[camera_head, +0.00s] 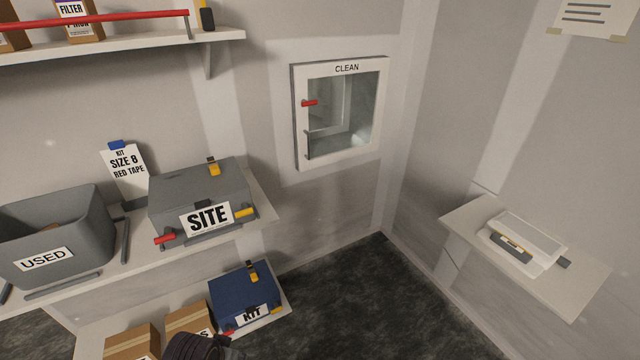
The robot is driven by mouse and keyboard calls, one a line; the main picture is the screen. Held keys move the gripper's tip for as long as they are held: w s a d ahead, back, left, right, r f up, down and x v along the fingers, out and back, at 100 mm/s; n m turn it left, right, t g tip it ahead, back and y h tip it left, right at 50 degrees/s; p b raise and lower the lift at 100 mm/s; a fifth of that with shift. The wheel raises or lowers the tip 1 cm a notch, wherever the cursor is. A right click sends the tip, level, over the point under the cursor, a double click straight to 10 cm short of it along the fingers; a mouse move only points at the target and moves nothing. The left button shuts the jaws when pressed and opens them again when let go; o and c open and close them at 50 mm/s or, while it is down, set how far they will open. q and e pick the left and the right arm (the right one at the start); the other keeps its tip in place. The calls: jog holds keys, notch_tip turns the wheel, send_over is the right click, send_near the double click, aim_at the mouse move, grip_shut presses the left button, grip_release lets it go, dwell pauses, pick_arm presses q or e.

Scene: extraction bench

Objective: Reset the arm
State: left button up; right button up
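Neither of my grippers shows its fingers in the head view. A dark, ribbed, rounded part pokes up at the bottom edge, in front of the lower shelf's boxes. It may be part of one of my arms, but I cannot tell which. No held object is visible.
A grey SITE case (200,188) and a grey USED bin (85,235) stand on the middle shelf at left. A blue KIT case (243,290) is on the lower shelf. A CLEAN wall cabinet (296,120) and a right shelf (560,295) holding a white device (535,233) flank clear floor.

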pick_arm(q)
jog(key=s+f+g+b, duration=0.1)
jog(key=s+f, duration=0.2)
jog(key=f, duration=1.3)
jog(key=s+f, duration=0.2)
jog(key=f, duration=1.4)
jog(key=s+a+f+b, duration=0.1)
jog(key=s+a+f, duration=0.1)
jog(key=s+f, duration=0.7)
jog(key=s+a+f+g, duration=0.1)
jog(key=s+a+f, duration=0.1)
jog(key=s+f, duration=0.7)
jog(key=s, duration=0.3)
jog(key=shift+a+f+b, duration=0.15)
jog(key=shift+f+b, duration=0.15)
jog(key=shift+b, duration=0.05)
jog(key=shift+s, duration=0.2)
